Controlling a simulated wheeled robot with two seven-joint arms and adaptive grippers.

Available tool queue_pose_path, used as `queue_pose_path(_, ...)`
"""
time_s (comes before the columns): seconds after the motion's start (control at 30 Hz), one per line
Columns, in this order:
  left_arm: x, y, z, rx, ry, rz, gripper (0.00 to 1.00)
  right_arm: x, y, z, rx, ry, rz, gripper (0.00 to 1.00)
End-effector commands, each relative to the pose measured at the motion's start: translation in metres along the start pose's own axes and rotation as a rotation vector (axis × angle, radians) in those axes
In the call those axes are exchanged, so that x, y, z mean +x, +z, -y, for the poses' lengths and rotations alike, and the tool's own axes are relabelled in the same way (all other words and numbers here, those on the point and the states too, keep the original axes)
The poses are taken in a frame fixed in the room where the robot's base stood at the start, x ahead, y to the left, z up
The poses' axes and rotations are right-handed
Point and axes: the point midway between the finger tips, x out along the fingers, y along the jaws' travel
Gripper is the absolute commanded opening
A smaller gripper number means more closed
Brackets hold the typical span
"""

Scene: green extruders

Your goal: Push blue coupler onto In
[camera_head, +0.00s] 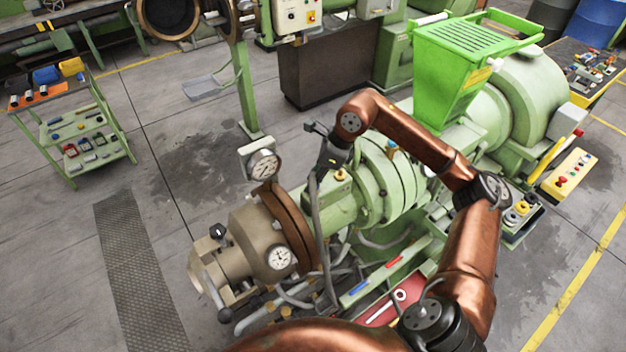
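One copper arm of mine rises from the bottom and bends over the green extruder (385,190). I take it as my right arm. Its dark gripper (323,163) is above the extruder barrel, beside the top of a grey hose (316,205). It is small and partly dark, so I cannot tell whether its fingers are open or hold anything. A small blue piece (358,288) lies on the green ledge below the barrel; I cannot tell whether it is the coupler. A small blue-green fitting (392,148) sits on the barrel. No "In" label is readable. My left gripper is not visible.
A pressure gauge (263,165) and a second gauge (280,257) stand near the barrel's front end. A red tray (380,313) with a wrench is below. A green hopper (463,65) rises behind my arm. Floor left of the extruder is clear up to a green cart (73,130).

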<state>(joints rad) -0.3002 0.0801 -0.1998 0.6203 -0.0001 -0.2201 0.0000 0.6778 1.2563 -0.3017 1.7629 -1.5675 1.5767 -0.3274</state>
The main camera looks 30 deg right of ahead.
Motion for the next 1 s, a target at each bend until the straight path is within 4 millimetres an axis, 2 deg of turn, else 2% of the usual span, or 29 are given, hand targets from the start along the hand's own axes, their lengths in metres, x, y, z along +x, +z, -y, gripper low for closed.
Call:
queue_pose_path(0.03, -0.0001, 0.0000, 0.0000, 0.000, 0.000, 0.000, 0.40, -0.0005, 0.0005, 0.0000, 0.000, 0.000, 0.001, 0.00)
queue_pose_path(0.07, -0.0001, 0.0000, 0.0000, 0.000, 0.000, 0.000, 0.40, -0.0005, 0.0005, 0.0000, 0.000, 0.000, 0.001, 0.25)
queue_pose_path(0.33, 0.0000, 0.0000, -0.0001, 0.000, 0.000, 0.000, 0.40, -0.0003, 0.0004, -0.0001, 0.000, 0.000, 0.001, 0.44)
queue_pose_path(0.83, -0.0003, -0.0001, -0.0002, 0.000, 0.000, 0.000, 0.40, -0.0004, 0.0003, -0.0001, 0.000, 0.000, 0.000, 0.45)
queue_pose_path(1.0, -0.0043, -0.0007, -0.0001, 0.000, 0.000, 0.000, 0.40, -0.0070, 0.0031, -0.0001, 0.000, 0.000, 0.001, 0.45)
